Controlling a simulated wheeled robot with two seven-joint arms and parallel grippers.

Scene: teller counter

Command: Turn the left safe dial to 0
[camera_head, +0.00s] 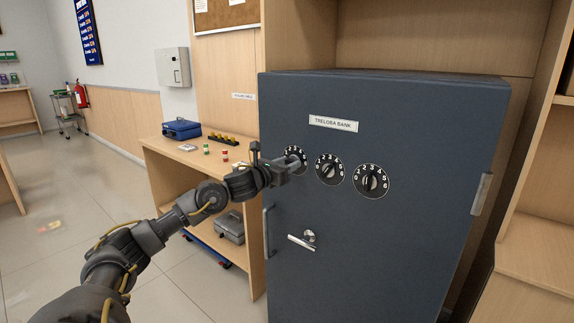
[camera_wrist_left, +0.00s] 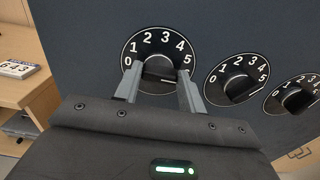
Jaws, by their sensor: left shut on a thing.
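The left safe dial (camera_head: 297,152) is a round black dial with white numbers on the front of a dark blue-grey safe (camera_head: 370,255). My left gripper (camera_head: 289,165) reaches it from the left and partly covers it. In the left wrist view the left dial (camera_wrist_left: 157,47) shows the numbers 0 to 5 above the fingers. There, my left gripper (camera_wrist_left: 160,77) is shut on the dial's knob (camera_wrist_left: 158,69), one finger on each side. The fingers hide the dial's lower part, and I cannot tell which number the knob points to. My right gripper is not in view.
The middle dial (camera_head: 330,170) and right dial (camera_head: 371,181) sit close to the right. Below are the safe's lever handle (camera_head: 304,240) and a vertical bar handle (camera_head: 268,232). A wooden shelf unit (camera_head: 180,163) with a blue box (camera_head: 181,129) stands left of the safe.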

